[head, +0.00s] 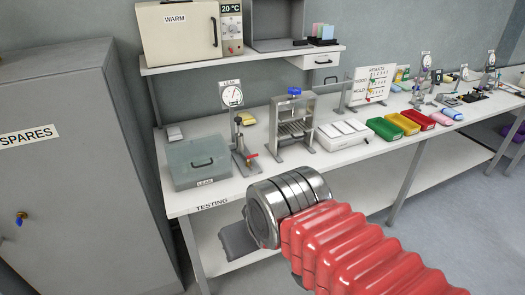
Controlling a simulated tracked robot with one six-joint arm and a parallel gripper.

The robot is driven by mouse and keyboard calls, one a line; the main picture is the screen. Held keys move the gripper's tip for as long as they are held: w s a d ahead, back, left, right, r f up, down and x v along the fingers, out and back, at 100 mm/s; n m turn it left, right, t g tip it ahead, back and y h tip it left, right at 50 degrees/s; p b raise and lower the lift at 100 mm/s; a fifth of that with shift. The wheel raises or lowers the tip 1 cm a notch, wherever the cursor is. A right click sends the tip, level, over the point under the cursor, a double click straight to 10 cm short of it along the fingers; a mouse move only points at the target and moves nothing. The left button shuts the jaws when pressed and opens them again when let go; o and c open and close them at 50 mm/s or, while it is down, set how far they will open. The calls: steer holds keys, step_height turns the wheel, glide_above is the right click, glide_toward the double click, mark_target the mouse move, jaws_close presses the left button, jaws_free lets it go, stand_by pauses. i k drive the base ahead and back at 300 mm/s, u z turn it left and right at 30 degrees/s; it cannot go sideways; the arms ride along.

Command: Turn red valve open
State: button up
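A small red valve handle (252,157) sits low on the right side of the leak test stand (239,140), on the white bench. A round dial gauge (231,95) marked LEAK tops this stand. The handle is too small to tell its exact setting. My arm, with red bellows and a metal joint, reaches in from the lower right, in front of the bench. Its metal joint appears below and right of the valve, apart from it.
A clear lidded box (198,162) stands left of the stand, and a metal frame with a blue knob (294,91) stands right. Red, yellow and green trays (384,129) lie farther right. A grey SPARES cabinet (60,180) is at left. The bench's front edge (210,206) lies before the stand.

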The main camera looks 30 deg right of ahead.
mark_target(248, 159)
steer(key=u, duration=0.05)
steer(key=i, duration=1)
steer(key=z, duration=0.05)
